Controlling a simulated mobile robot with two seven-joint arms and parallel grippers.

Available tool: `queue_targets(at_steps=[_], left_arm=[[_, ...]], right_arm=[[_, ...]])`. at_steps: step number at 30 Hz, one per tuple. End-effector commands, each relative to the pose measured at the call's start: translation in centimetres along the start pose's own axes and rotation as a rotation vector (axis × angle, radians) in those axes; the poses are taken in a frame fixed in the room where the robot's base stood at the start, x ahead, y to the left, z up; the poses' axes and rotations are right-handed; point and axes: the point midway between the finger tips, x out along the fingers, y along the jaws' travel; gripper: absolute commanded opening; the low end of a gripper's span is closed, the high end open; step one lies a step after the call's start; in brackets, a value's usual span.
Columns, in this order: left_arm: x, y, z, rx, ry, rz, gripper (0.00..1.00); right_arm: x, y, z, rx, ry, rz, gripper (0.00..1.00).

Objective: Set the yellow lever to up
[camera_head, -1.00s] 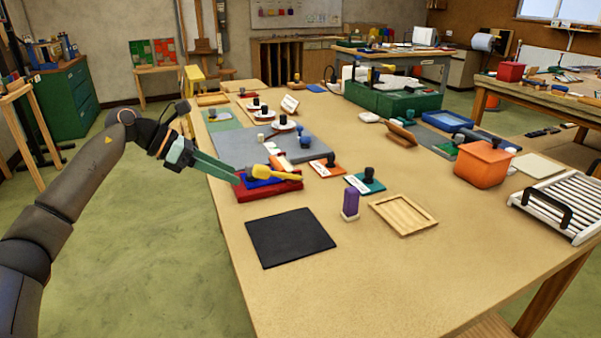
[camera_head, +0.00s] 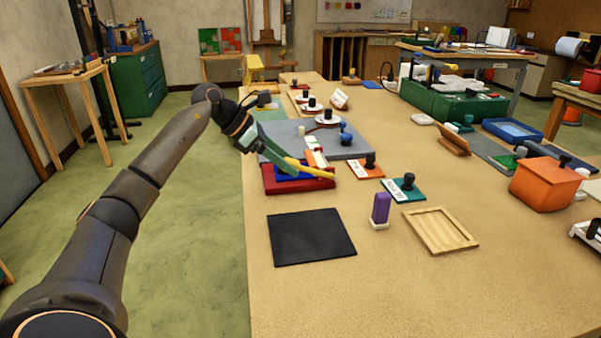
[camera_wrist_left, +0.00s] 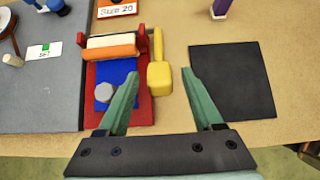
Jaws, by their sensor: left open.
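The yellow lever (camera_head: 319,173) is on a small press with a red base (camera_head: 318,184) and a blue pad (camera_wrist_left: 118,72). In the left wrist view the yellow lever (camera_wrist_left: 159,76) has a thick grip end toward me and a thin shaft running back along the red base's side. My left gripper (camera_head: 290,167) is open at the press. In the left wrist view the lever's grip is between the open fingertips (camera_wrist_left: 161,74), with a gap on both sides. In the head view the near finger hides part of the lever. My right gripper is not in view.
A black mat (camera_head: 311,237) lies in front of the press. An orange-based stamp (camera_head: 367,168), a teal-based stamp (camera_head: 403,190) and a purple block (camera_head: 381,208) stand to the right. The table's left edge is close to the press.

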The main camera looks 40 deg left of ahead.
Motion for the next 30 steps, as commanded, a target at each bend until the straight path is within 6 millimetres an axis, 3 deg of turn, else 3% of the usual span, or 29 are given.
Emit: queue_targets(at_steps=[3, 9, 20, 30], left_arm=[[2.2, 0.0, 0.0, -0.001, -0.001, -0.002, 0.68], [4.3, 0.0, 0.0, 0.000, -0.001, -0.001, 0.68], [4.7, 0.0, 0.0, 0.000, 0.000, 0.001, 0.68], [4.7, 0.0, 0.0, 0.000, -0.001, 0.001, 0.29]], right_arm=[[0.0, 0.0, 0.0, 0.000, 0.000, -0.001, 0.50], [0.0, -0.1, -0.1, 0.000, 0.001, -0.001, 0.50], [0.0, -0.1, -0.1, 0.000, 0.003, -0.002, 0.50], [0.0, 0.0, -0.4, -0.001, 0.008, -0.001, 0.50]])
